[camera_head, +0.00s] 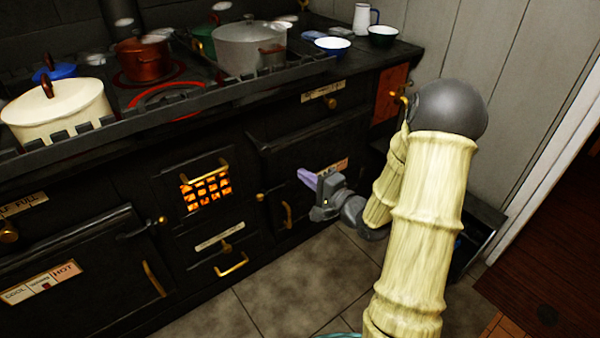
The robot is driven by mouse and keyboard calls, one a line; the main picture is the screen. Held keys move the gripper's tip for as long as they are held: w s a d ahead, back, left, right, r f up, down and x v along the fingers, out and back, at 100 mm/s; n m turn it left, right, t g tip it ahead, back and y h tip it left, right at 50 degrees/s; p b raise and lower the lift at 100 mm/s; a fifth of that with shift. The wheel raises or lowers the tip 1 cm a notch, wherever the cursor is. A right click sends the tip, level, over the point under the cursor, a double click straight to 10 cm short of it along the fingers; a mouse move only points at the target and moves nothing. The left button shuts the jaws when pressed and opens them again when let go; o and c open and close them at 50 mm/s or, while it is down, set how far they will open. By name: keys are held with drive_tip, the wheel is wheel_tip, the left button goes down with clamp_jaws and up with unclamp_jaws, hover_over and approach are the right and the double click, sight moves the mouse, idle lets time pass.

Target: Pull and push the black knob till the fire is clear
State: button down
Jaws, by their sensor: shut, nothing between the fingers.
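The fire (206,189) glows orange behind a barred grate in the middle of the black stove's front. A small knob (226,247) sits at a label plate below the grate; it looks brass-coloured. Another knob (329,102) is under a label at the upper right, and one more (8,232) is at the left edge. I cannot tell a clearly black knob among them. My gripper (304,176) is right of the grate, in front of the right-hand stove door. Its lilac fingers point left and up, shut and empty. Whether they touch the door is unclear.
The stove top holds a cream pot (60,113), a red pot (143,62), a grey pot (249,48) and bowls behind a raised rail. Brass handles project from the front. Tiled floor (285,287) is open before the stove; a dark box (478,240) stands right.

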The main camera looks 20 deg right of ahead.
sight(269, 150)
drive_tip(key=b+x, duration=0.3)
drive_tip(key=x, duration=0.9)
drive_tip(key=shift+w, duration=0.15)
